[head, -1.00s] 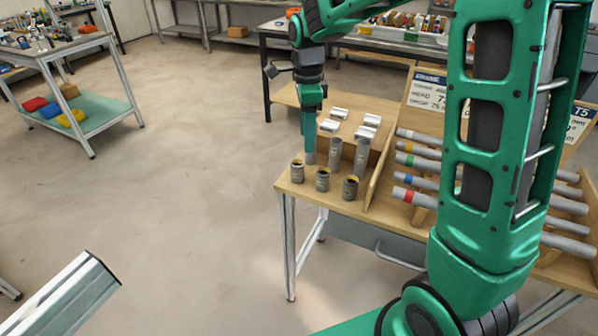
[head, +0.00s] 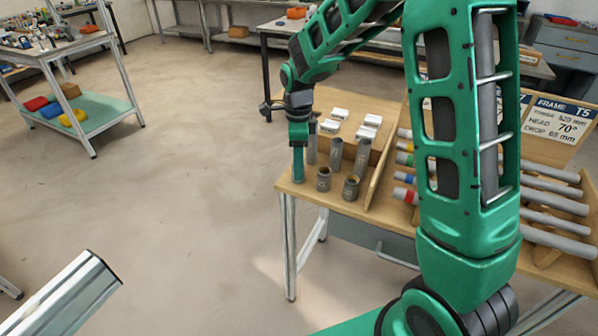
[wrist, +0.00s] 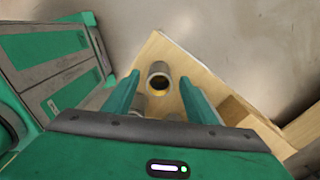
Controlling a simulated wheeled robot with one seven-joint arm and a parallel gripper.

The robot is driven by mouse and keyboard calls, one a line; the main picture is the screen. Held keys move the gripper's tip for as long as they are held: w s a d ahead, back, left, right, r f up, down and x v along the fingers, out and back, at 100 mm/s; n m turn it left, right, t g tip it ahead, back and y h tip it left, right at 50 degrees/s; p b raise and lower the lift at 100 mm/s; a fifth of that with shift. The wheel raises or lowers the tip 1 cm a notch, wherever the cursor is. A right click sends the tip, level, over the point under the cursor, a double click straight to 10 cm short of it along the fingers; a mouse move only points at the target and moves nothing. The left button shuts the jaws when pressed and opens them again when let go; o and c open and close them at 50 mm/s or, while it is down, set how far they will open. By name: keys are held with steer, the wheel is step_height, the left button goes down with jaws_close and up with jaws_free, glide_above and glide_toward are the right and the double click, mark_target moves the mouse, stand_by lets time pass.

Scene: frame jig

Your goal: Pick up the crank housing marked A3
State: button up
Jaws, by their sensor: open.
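Short grey cylindrical housings stand upright along the near left edge of the wooden bench. In the head view, one housing (head: 323,179) and another (head: 351,187) are clear; the leftmost is largely hidden by my gripper (head: 298,174). I cannot read their marks, so I cannot tell which is A3. A second grey housing (wrist: 174,117) shows partly, near the gripper body.
Taller grey tubes (head: 361,158) stand just behind the housings. White blocks (head: 339,114) rest on a raised wooden block. A rack of colour-banded tubes (head: 549,201) is to the right.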

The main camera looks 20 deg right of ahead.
steer(key=shift+f, duration=0.85)
steer(key=shift+c, duration=0.2)
steer(key=c, duration=1.2)
steer(key=shift+o, duration=0.2)
steer(key=shift+r, duration=0.1)
